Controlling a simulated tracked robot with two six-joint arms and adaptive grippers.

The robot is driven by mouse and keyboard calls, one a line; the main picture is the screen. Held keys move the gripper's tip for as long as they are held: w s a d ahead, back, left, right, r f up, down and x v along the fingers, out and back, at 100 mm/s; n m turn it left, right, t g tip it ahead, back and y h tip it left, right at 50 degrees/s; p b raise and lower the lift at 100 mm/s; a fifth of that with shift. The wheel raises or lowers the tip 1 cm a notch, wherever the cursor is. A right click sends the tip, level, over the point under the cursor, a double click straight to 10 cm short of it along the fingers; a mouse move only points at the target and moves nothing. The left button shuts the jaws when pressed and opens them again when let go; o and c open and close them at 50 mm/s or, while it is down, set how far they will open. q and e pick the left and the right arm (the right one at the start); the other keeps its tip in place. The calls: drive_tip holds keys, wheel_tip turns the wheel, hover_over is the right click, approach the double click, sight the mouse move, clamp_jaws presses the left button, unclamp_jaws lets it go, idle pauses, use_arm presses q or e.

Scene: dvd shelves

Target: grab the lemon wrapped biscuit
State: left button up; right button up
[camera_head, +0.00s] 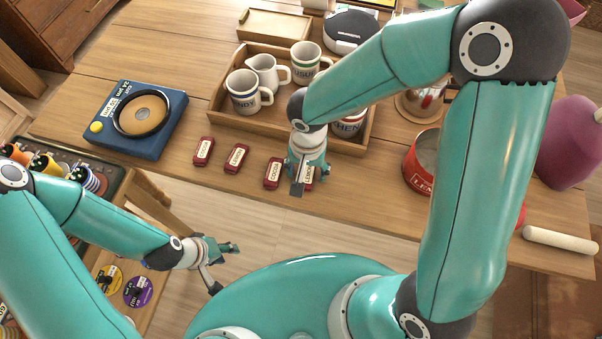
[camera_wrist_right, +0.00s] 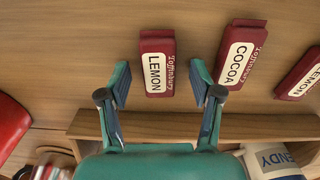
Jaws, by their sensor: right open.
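A red-wrapped lemon biscuit (camera_wrist_right: 156,64) lies on the table, its white label reading LEMON. In the right wrist view its near end shows between the tips of my right gripper (camera_wrist_right: 160,78), which is open and empty. In the head view my right gripper (camera_head: 306,178) partly covers this biscuit. A cocoa biscuit (camera_head: 272,173) lies beside it, also in the wrist view (camera_wrist_right: 239,55). Another lemon biscuit (camera_head: 236,158) and one more red biscuit (camera_head: 203,151) lie further left. My left gripper (camera_head: 222,266) is open and empty, off the table's front edge.
A wooden tray (camera_head: 225,106) with several mugs stands just behind the biscuits. A blue box (camera_head: 160,140) is at the left, and a red tin (camera_head: 415,172) and a pale roller (camera_head: 560,239) are at the right.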

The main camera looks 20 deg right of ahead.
drive_tip(key=c, duration=1)
